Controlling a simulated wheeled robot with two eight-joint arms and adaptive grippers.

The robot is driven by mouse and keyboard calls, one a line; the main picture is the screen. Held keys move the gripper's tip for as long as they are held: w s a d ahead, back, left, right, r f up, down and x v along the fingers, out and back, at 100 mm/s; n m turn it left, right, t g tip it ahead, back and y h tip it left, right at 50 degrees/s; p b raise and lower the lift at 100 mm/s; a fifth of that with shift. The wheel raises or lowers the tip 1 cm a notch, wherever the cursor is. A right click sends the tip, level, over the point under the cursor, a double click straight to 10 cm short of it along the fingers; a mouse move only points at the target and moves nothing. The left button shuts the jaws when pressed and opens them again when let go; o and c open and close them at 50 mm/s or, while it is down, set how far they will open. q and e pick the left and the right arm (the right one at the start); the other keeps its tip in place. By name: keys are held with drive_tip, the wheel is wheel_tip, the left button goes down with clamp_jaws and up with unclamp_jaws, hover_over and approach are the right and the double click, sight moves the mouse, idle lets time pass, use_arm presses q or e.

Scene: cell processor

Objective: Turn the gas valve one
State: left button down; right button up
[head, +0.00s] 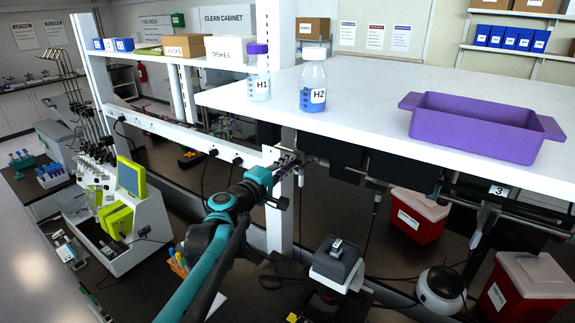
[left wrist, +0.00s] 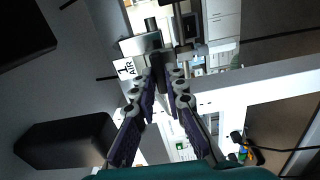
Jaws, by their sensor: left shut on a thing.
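My left gripper (head: 287,166) reaches up to the pipe fittings under the edge of the white shelf. In the left wrist view, its fingers (left wrist: 164,88) are closed together on the dark handle of a valve (left wrist: 141,44). A white label (left wrist: 126,68) beside the valve reads "1" and "AIR". The fingers cover much of the handle, so its turn angle is hard to tell. In the head view the valve is small and mostly hidden by the gripper. My right gripper is in neither view.
The white shelf (head: 380,125) above holds bottle H1 (head: 259,75), bottle H2 (head: 313,82) and a purple tray (head: 475,128). A white upright post (head: 280,215) stands close to the gripper. Red bins (head: 417,215) stand below at the right.

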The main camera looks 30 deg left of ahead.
use_arm(q)
drive_tip(key=shift+f, duration=0.1)
drive_tip(key=c, duration=1.6)
unclamp_jaws()
drive_tip(key=shift+o, duration=0.2)
drive_tip(key=shift+s, duration=0.1)
drive_tip(key=s+a, duration=0.1)
drive_tip(key=s, duration=1)
drive_tip(key=shift+s+a, duration=0.25)
drive_tip(key=shift+s, duration=0.15)
